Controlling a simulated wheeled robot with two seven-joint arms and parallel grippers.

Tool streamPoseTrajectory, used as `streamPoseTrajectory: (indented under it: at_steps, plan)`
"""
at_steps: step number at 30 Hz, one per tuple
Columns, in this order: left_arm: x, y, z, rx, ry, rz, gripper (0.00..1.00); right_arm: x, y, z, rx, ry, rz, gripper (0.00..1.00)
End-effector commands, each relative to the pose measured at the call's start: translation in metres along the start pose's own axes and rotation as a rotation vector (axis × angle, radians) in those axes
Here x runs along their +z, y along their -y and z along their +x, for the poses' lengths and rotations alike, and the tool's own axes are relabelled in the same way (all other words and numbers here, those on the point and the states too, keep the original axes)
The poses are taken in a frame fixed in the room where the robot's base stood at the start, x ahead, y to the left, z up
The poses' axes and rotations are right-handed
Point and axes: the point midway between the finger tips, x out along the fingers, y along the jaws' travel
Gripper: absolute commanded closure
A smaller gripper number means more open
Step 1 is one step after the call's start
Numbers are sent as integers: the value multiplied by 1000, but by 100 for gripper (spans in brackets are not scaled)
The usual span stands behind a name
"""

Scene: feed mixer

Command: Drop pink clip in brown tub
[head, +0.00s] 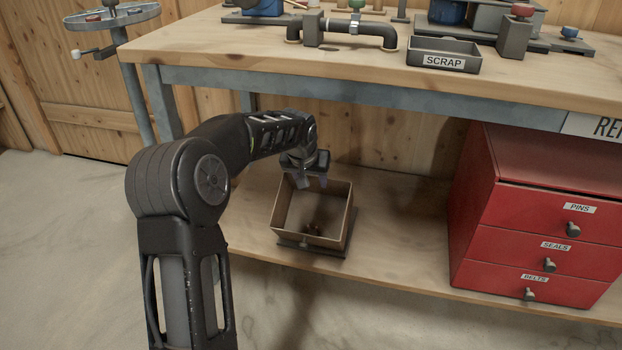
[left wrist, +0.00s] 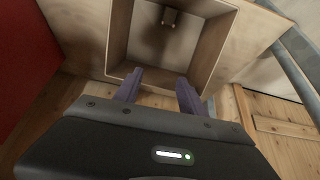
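The brown tub (head: 347,218) is an open square box on the lower shelf under the bench. It fills the upper middle of the left wrist view (left wrist: 213,42). My left gripper (head: 309,182) is over the tub's back part, pointing down. Its two fingers are apart with nothing between them in the left wrist view (left wrist: 158,93). A small brownish thing (head: 311,229) shows at the tub's bottom, also in the left wrist view (left wrist: 170,17); I cannot tell what it is. I cannot make out a pink clip. My right gripper is out of view.
A red drawer cabinet (head: 520,232) stands on the shelf to the right. The bench top (head: 240,45) above holds a SCRAP tray (head: 443,62), a dark pipe (head: 345,32) and other fittings. The shelf between tub and cabinet is clear.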

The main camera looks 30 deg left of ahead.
Motion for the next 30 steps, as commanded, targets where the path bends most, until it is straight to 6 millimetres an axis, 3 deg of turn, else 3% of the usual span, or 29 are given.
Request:
streamPoseTrajectory:
  at_steps: [11,24,30]
  plan:
    - [0,0,-3,0,0,0,46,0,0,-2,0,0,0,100]
    - [-2,0,-66,0,-1,0,46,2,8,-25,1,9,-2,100]
    - [0,0,-78,0,0,0,46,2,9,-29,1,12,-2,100]
